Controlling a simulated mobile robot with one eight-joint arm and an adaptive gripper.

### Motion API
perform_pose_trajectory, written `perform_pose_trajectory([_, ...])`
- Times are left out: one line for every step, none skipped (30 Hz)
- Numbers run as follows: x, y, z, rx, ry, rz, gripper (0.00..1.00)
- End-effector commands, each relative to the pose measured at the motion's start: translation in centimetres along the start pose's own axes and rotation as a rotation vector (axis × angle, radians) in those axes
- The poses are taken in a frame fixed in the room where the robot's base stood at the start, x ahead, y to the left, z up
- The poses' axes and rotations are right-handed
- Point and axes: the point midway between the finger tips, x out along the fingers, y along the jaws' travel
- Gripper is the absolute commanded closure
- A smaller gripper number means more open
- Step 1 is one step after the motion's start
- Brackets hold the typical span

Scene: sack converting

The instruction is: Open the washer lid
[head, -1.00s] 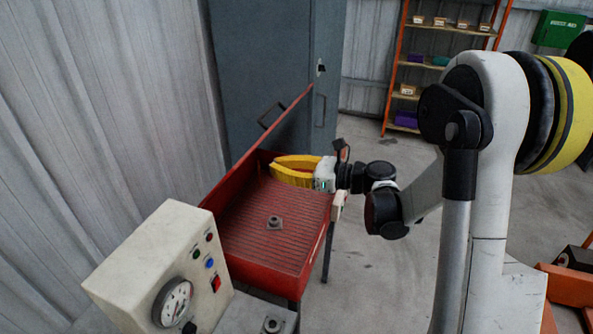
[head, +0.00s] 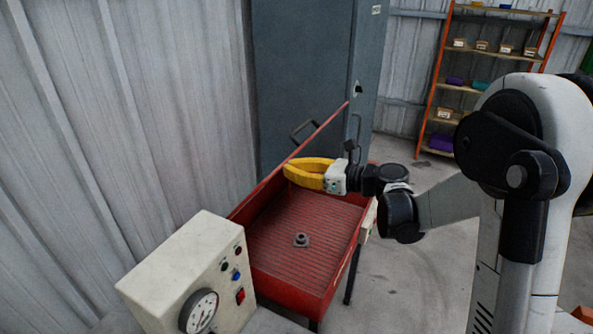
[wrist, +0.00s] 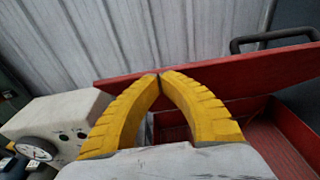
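The red parts washer has an open basin (head: 275,255) with a ribbed floor. Its red lid (head: 322,133) stands raised along the wall side, seen nearly edge-on in the head view. The lid's dark handle (head: 302,130) sticks out on its far side. In the wrist view the lid (wrist: 225,75) crosses behind my fingers, with the handle (wrist: 270,38) at upper right. My gripper (head: 287,169) is over the basin near the lid's inner face; contact cannot be told. Its yellow fingers meet at the tips (wrist: 160,74), with nothing visible between them.
A cream control box (head: 180,275) with a gauge stands at the near end of the washer. A small metal part (head: 301,240) lies on the basin floor. A grey cabinet (head: 300,70) stands behind the lid. Open floor (head: 400,290) lies to the right.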

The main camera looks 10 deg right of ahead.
Motion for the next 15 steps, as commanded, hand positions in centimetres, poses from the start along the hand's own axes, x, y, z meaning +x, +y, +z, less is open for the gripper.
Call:
perform_pose_trajectory([0.7, 0.1, 1.6, -0.001, 0.02, 0.004, 1.0])
perform_pose_trajectory([1.2, 0.2, 2.2, -0.002, 0.036, 0.004, 1.0])
perform_pose_trajectory([1.9, 0.2, 3.1, -0.001, 0.059, 0.005, 1.0])
perform_pose_trajectory([2.5, 0.2, 3.7, -0.002, 0.077, 0.005, 1.0])
perform_pose_trajectory([3.1, 0.2, 4.4, -0.002, 0.097, 0.005, 1.0])
perform_pose_trajectory([4.1, 0.2, 5.3, -0.003, 0.125, 0.006, 1.0])
perform_pose_trajectory([4.8, 0.2, 5.9, -0.003, 0.146, 0.005, 1.0])
perform_pose_trajectory([5.5, 0.3, 6.5, -0.004, 0.167, 0.006, 1.0])
perform_pose_trajectory([6.5, 0.2, 7.2, -0.003, 0.195, 0.005, 1.0])
perform_pose_trajectory([7.3, 0.2, 7.8, -0.003, 0.215, 0.005, 1.0])
perform_pose_trajectory([8.0, 0.2, 8.2, -0.004, 0.236, 0.006, 1.0])
perform_pose_trajectory([9.0, 0.2, 8.8, -0.004, 0.262, 0.005, 1.0])
perform_pose_trajectory([9.7, 0.2, 9.2, -0.003, 0.281, 0.004, 1.0])
perform_pose_trajectory([10.4, 0.2, 9.6, -0.004, 0.299, 0.005, 1.0])
perform_pose_trajectory([11.3, 0.2, 10.0, -0.003, 0.322, 0.005, 1.0])
